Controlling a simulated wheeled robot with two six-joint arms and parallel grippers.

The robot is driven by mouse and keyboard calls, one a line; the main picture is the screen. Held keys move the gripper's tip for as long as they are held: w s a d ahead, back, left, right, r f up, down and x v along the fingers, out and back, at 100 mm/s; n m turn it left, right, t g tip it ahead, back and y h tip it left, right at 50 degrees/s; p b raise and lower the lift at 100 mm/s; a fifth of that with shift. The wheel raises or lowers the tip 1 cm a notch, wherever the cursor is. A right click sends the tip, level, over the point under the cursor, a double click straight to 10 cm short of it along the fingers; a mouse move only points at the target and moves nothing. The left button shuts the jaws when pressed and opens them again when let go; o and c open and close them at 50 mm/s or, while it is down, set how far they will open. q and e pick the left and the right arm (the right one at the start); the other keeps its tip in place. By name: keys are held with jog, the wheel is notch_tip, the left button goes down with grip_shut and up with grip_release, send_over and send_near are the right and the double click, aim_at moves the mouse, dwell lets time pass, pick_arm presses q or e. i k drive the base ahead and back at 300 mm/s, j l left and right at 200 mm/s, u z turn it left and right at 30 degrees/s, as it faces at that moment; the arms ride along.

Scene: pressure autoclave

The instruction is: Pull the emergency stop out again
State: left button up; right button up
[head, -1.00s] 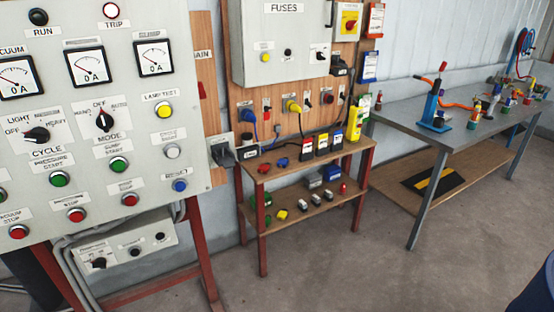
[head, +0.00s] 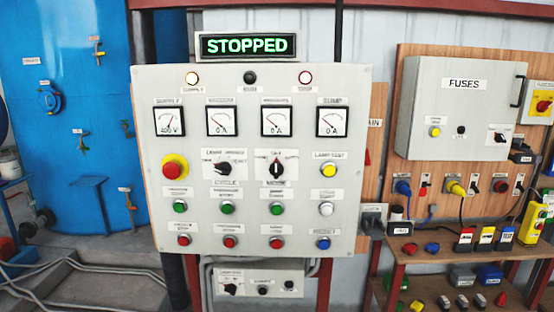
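The emergency stop (head: 175,167) is a red mushroom button on a yellow ring. It sits at the left of the grey control panel (head: 345,95), below the supply meter. From this front view I cannot tell whether it is pushed in or out. The display (head: 246,46) above the panel reads STOPPED in green. The supply lamp (head: 192,78) and the trip lamp (head: 305,77) look lit, and the run lamp (head: 250,77) is dark. Neither of my grippers is in view.
A blue vessel (head: 75,120) stands at the left behind pipes on the floor. A fuse box (head: 463,108) hangs on a wooden board at the right. Below it a red-legged bench (head: 440,262) holds several small items. The space before the panel looks clear.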

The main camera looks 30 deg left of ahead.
aim_at(171, 171)
jog(key=u, duration=1.7)
